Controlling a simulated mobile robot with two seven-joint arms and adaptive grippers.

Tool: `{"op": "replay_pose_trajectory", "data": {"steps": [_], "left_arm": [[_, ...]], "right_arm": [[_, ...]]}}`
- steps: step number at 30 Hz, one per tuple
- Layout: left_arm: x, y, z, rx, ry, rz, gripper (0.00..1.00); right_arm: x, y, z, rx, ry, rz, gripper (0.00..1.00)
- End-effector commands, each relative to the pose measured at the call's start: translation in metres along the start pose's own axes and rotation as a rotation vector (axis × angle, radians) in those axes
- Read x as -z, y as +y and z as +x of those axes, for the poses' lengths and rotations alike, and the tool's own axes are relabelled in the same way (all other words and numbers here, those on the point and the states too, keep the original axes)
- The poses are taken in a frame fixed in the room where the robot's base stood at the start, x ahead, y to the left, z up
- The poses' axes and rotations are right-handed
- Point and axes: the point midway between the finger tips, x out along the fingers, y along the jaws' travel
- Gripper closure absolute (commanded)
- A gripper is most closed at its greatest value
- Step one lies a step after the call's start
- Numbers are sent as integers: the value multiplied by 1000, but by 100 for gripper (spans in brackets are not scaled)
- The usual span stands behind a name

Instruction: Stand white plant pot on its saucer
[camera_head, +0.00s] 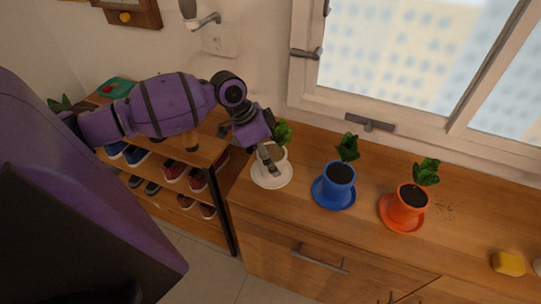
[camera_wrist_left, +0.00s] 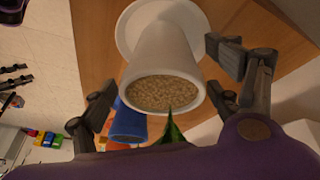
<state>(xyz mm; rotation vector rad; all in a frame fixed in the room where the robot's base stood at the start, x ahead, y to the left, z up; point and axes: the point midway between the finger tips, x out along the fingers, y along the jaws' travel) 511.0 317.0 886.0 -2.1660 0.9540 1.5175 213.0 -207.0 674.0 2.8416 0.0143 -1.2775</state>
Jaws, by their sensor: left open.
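The white plant pot (camera_wrist_left: 165,42) shows soil and a green leaf in the left wrist view. In the head view my gripper partly hides it, and its green plant (camera_head: 283,132) shows above. The white saucer (camera_head: 270,183) lies at the left end of the wooden counter. The pot looks upright with its base at the saucer, which also shows in the left wrist view (camera_wrist_left: 126,33); I cannot tell whether they touch fully. My left gripper (camera_head: 268,158) is open, with its fingers on either side of the pot and visible gaps. My right gripper is not in view.
A blue pot (camera_head: 340,178) on a blue saucer and an orange pot (camera_head: 407,207) on an orange saucer stand to the right. A yellow block (camera_head: 508,263) lies farther right. A shoe rack (camera_head: 170,175) stands left of the counter, and a window is behind.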

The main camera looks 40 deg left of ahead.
Motion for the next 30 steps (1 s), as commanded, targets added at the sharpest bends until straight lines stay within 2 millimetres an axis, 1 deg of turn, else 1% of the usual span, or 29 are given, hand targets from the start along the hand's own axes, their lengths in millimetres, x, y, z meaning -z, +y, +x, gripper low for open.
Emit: {"op": "replay_pose_trajectory", "data": {"steps": [2,5,8,15,18,21,25,30], "left_arm": [[0,0,-1,0,0,1,18],[1,0,-8,2,0,1,18],[1,-1,-24,4,0,1,18],[1,-1,-78,5,0,1,18],[2,0,-96,3,0,1,18],[1,0,-110,1,0,0,18],[1,0,-120,0,0,0,18],[1,1,-122,-2,0,0,18]], "right_arm": [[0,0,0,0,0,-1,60],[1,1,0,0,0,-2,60],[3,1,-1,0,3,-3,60],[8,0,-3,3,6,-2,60],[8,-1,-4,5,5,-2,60],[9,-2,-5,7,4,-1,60],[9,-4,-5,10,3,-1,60],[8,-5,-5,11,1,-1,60]]}}
